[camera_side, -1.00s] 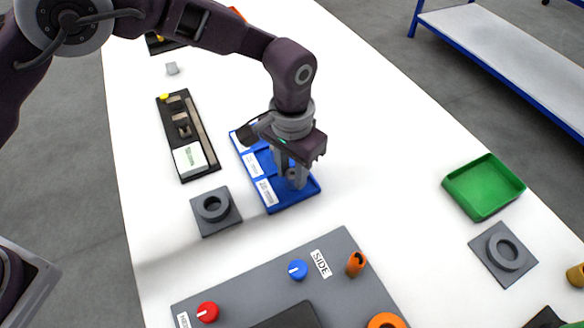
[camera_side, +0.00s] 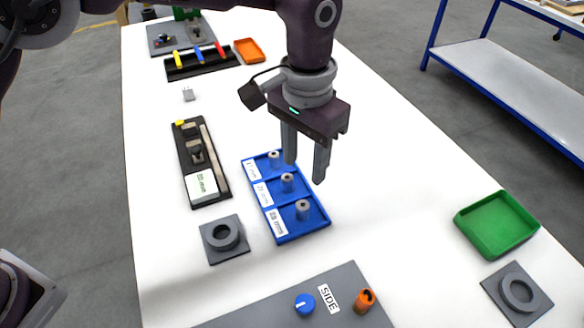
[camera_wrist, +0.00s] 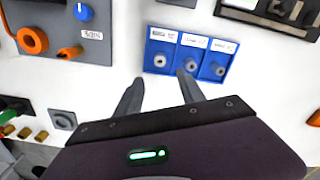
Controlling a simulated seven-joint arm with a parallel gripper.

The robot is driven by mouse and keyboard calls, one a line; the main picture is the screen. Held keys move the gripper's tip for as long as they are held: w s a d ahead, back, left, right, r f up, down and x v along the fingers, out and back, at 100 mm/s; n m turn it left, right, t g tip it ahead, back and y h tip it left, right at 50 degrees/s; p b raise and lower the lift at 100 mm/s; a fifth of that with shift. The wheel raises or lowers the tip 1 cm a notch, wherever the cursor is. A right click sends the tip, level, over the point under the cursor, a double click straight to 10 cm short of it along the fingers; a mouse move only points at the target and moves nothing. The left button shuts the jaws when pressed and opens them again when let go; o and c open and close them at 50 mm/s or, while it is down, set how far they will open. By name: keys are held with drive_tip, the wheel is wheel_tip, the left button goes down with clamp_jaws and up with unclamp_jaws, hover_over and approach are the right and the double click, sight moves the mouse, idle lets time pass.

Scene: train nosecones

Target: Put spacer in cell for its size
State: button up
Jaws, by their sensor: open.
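The blue tray (camera_side: 317,226) has three cells in a row, each with a white label, and it also shows in the wrist view (camera_wrist: 150,76). One grey cylindrical spacer stands in each cell: the near one (camera_side: 302,209), the middle one (camera_side: 287,182) and the far one (camera_side: 274,159). In the wrist view the spacers (camera_wrist: 160,61) show as round ends with a hole. The label text is too small to read surely. My gripper (camera_side: 305,170) is open and empty, raised above the tray, its fingers pointing down. It also shows in the wrist view (camera_wrist: 160,88).
Left of the tray are a dark holder (camera_side: 193,150) and a grey block with a ring (camera_side: 224,236). A grey control panel (camera_side: 345,290) lies in front. A green tray (camera_side: 497,226) is at the right.

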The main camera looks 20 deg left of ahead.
drive_tip(key=shift+r, duration=0.1)
drive_tip(key=s+a+r+n+t, duration=0.1)
drive_tip(key=s+a+r, duration=0.2)
drive_tip(key=a+r, duration=0.3)
drive_tip(key=s+a+r+n+t+h, duration=0.1)
drive_tip(key=s+a+r, duration=0.2)
drive_tip(key=a+r, duration=0.3)
drive_tip(key=s+a+r+n+t, duration=0.15)
drive_tip(key=a+r, duration=0.25)
drive_tip(key=a, duration=0.4)
drive_tip(key=s+a+f+t, duration=0.1)
drive_tip(key=s+a, duration=0.3)
drive_tip(key=s, duration=0.4)
drive_tip(key=s+a+f+n+t+y, duration=0.1)
drive_tip(key=s+a, duration=0.3)
drive_tip(key=s, duration=0.4)
drive_tip(key=shift+s+a+f, duration=0.2)
drive_tip(key=shift+a+f, duration=0.1)
drive_tip(key=shift+f, duration=0.6)
